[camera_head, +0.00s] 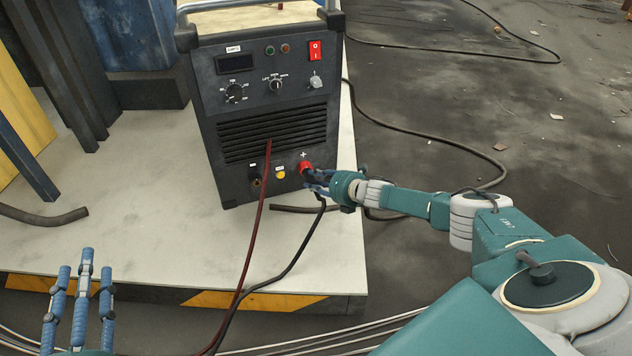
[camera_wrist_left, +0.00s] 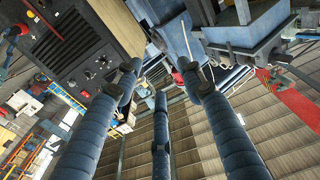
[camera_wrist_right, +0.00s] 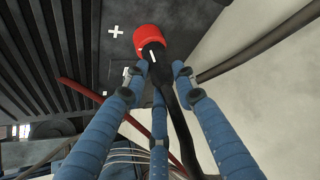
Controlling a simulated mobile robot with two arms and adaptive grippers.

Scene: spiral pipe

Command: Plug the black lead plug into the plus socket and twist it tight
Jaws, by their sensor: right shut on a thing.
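The welder (camera_head: 262,100) stands on the pale platform. Its red plus socket (camera_head: 305,167) is at the lower right of the front, under a white plus mark. My right gripper (camera_head: 318,180) is shut on the black lead plug (camera_wrist_right: 154,54). In the right wrist view the plug's front end is at the red socket (camera_wrist_right: 148,36), and its tip is hidden inside or behind the ring. I cannot tell whether it is twisted tight. The black lead (camera_head: 296,258) hangs from the plug. My left gripper (camera_head: 82,275) is open and empty at the lower left, fingers spread.
A dark red cable (camera_head: 258,215) runs down past the welder's front. Another dark socket (camera_head: 256,182) and a yellow button (camera_head: 280,175) are left of the plus socket. A loose hose end (camera_head: 45,216) lies at the left. The platform's front middle is mostly clear.

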